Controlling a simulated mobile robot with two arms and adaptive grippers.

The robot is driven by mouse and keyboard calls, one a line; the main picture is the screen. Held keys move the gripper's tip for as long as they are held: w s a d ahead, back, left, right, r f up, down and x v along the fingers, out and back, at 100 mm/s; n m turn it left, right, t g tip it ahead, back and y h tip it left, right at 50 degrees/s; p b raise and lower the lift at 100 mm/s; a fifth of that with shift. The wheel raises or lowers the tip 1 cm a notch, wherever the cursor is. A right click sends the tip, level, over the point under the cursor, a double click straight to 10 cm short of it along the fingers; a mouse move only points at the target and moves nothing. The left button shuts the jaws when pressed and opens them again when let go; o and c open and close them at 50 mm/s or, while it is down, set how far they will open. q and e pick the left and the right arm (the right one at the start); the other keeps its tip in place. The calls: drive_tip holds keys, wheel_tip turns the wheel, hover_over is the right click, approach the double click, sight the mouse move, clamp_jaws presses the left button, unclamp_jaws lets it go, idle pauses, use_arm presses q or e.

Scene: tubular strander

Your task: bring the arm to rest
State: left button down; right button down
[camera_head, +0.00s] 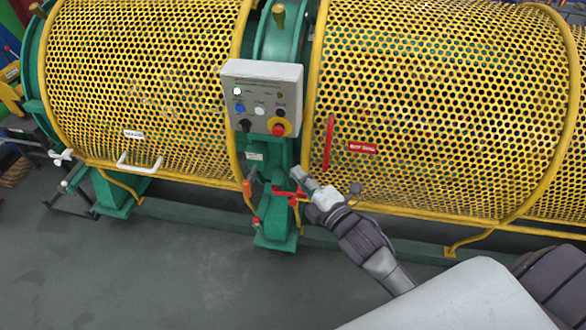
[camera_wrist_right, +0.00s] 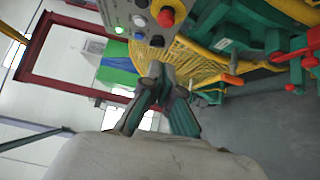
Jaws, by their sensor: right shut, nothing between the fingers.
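My right arm comes in from the lower right in the head view. Its gripper (camera_head: 301,176) is beside the green machine post, below the grey control box (camera_head: 262,88). In the right wrist view the fingers of my right gripper (camera_wrist_right: 157,72) meet at their tips, shut with nothing between them. The control box also shows at the top of the right wrist view (camera_wrist_right: 124,13), just beyond the fingertips. It carries several buttons and a red knob on yellow (camera_head: 279,127). My left gripper is not in view.
Yellow perforated guards (camera_head: 140,80) stand on both sides of the post, with another large guard (camera_head: 430,110) on the right. Red levers (camera_head: 284,192) are close to my right gripper. A red handle (camera_head: 328,143) is on the right guard. The grey floor (camera_head: 190,280) in front is clear.

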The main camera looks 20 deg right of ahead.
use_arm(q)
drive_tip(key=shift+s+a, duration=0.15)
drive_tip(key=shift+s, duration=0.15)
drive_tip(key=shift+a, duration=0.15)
use_arm(e)
drive_tip(key=s+d+f+m+g+h, duration=0.1)
drive_tip(key=s+f+m+g, duration=0.25)
drive_tip(key=f, duration=0.85)
drive_tip(key=s+d+f+m+g+h, duration=0.1)
drive_tip(key=s+f+m+g, duration=0.2)
drive_tip(key=f, duration=0.8)
drive_tip(key=s+d+f+m+g+h, duration=0.1)
drive_tip(key=s+f+m+g, duration=0.3)
drive_tip(key=f, duration=0.8)
drive_tip(key=s+f+m+g, duration=0.2)
drive_tip(key=s+f, duration=0.3)
drive_tip(key=s, duration=0.5)
drive_tip(key=s+f+m+g, duration=0.2)
drive_tip(key=s+f, duration=0.4)
drive_tip(key=s, duration=0.5)
drive_tip(key=s+a+f+m+g, duration=0.1)
drive_tip(key=s+f+m+g, duration=0.1)
drive_tip(key=s+f, duration=0.4)
drive_tip(key=s+m, duration=0.1)
drive_tip(key=s, duration=0.3)
drive_tip(key=shift+s+f, duration=0.2)
drive_tip(key=shift+s, duration=0.2)
